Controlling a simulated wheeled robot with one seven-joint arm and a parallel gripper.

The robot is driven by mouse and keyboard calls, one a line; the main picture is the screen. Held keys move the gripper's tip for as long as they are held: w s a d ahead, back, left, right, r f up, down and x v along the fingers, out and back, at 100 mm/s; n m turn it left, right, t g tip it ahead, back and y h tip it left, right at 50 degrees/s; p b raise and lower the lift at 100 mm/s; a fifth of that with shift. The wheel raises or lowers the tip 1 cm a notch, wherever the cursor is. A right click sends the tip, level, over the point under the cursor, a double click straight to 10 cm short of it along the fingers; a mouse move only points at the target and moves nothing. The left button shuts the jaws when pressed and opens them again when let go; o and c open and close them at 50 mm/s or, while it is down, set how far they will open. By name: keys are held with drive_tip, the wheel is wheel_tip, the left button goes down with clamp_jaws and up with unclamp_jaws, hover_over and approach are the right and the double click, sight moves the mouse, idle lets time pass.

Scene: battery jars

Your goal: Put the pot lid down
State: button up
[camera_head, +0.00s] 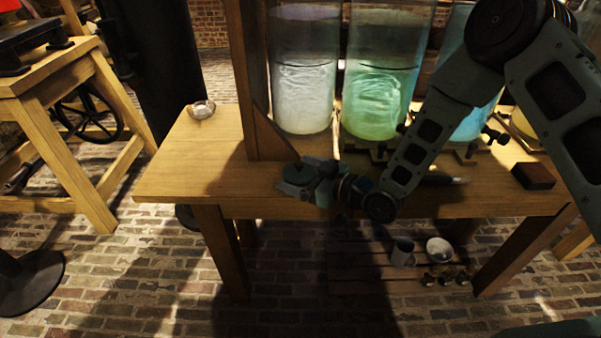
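My gripper (297,184) is over the front part of the wooden table (180,170), near the foot of the upright post. It points left, and its fingers are small and dark here. I cannot tell whether they are open or hold something. I cannot make out a pot lid for sure; it may be hidden at the gripper. A small shiny round dish-like thing (201,109) lies at the table's back left corner, well apart from my gripper.
Tall glass jars with pale (303,75), green (376,100) and blue liquid stand at the table's back. A wooden post (246,80) rises left of them. A dark brown block (533,176) lies right. A mug (403,252) and white bowl (439,250) stand below. The table's left is clear.

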drive_tip(key=shift+r, duration=0.25)
drive_tip(key=v, duration=1.2)
drive_tip(key=s+d+r+m+g+h, duration=0.1)
drive_tip(key=s+r+g+h, duration=0.3)
drive_tip(key=s, duration=0.8)
drive_tip(key=s+d+r+m+g+h, duration=0.1)
drive_tip(key=s+r+m+g+h, duration=0.1)
drive_tip(key=s+r+g+h, duration=0.3)
drive_tip(key=s+r+h, duration=0.3)
drive_tip(key=s+r, duration=0.1)
drive_tip(key=s, duration=0.2)
drive_tip(key=shift+s+d+g+h, duration=0.3)
drive_tip(key=shift+s+d, duration=0.05)
drive_tip(key=shift+d, duration=0.05)
drive_tip(key=shift+r, duration=0.1)
